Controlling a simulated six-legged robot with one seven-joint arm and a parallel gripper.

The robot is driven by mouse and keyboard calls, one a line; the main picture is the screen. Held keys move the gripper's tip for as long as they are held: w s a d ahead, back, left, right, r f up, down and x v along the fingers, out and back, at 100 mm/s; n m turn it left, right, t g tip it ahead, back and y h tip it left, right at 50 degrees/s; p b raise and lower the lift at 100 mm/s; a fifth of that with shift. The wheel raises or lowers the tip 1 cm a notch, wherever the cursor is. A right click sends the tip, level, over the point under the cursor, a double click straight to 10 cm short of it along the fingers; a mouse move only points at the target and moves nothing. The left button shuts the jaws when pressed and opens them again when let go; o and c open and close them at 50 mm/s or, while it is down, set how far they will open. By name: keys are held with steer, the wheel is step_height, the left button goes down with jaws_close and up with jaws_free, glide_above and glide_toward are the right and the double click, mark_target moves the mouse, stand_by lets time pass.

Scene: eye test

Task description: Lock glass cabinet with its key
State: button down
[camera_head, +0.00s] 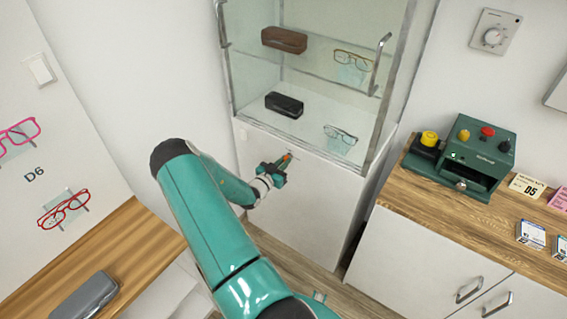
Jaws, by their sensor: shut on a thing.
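The glass cabinet (300,128) stands in the middle on a white base, with a metal handle (221,22) at its left edge and another handle (380,64) near its right edge. I cannot tell whether its glass front is fully closed. My gripper (281,166) is in front of the white base, just below the glass part. It is shut on a small orange-headed thing, seemingly the key (287,157). The key's tip and any contact with a lock are too small to make out.
Inside the cabinet are a brown case (284,40), a black case (284,104) and two pairs of glasses. A green device (462,160) with knobs stands on the right wooden counter (420,215). A grey case (84,297) lies on the left counter (110,243).

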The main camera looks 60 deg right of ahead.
stand_by(0.4)
steer(key=c, duration=1.5)
jaws_free()
steer(key=shift+a, duration=0.1)
steer(key=a, duration=0.4)
steer(key=w+a, duration=0.1)
steer(key=a, duration=0.4)
steer(key=w+a, duration=0.1)
steer(key=a, duration=0.3)
steer(key=shift+w+a, duration=0.1)
steer(key=shift+a, duration=0.2)
